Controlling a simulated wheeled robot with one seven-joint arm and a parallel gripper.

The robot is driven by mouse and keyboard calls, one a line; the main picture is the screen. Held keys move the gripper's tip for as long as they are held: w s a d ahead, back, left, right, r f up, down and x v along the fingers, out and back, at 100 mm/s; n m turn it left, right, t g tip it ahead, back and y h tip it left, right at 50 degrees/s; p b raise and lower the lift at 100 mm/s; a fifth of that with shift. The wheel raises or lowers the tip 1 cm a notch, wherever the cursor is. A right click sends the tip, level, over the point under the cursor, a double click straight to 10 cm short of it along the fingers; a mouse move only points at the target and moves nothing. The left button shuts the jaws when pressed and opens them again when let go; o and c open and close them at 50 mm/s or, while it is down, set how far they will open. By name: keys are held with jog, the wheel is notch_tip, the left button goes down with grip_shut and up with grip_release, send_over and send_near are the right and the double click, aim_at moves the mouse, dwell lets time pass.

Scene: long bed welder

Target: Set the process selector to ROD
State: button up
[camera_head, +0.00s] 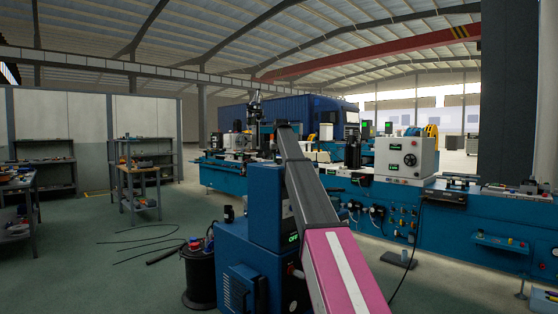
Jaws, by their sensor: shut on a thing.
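A blue welding power unit (247,262) stands in front of me, with a taller blue cabinet part (264,200) rising from it. A small dark display with green lettering, seemingly OFF (293,238), shows at its right edge beside my arm. My pink and grey arm crosses the middle of the view and covers much of the unit's right side. I cannot make out the process selector or its setting.
The long blue welder bed (470,240) runs across the right, bearing a white control box (405,160) with a black handwheel. Dark cables (150,240) lie on the green floor. Shelving (140,180) stands at left.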

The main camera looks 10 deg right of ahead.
jog(key=o, duration=0.9)
jog(key=shift+o, duration=0.2)
jog(key=shift+r, duration=0.1)
jog(key=v, duration=1)
jog(key=shift+s+r, duration=0.25)
